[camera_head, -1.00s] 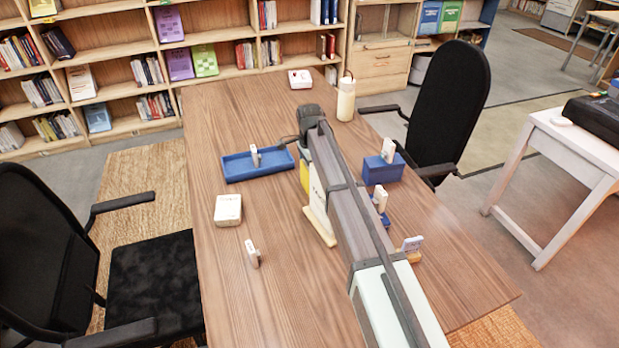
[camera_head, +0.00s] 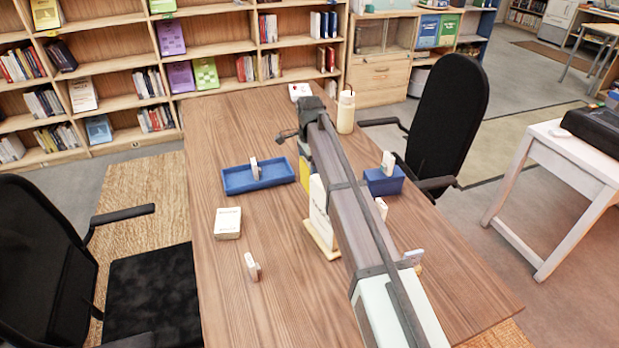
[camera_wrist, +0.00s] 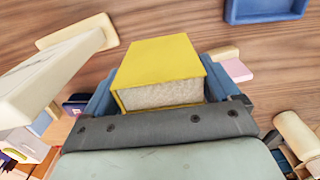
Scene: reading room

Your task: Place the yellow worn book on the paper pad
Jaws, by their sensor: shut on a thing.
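My gripper (camera_wrist: 160,92) is shut on the yellow book (camera_wrist: 161,62), its blue fingers on either side. The book's yellow cover and pale page edges show in the wrist view. In the head view only a yellow sliver (camera_head: 305,175) of it shows beside my arm, and the fingers are mostly hidden. The book appears held above the table. A white pad-like block (camera_head: 228,222) lies on the table's left side, left of and nearer than my gripper. A similar white block (camera_head: 299,91) lies at the far edge. I cannot tell which is the paper pad.
A blue tray (camera_head: 235,186) with a small white upright piece lies left of my gripper. A white upright panel on a cream base (camera_head: 322,241) stands close beside my arm. A cream bottle (camera_head: 346,112) and a blue box (camera_head: 384,182) are to the right. The table's near left is mostly clear.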

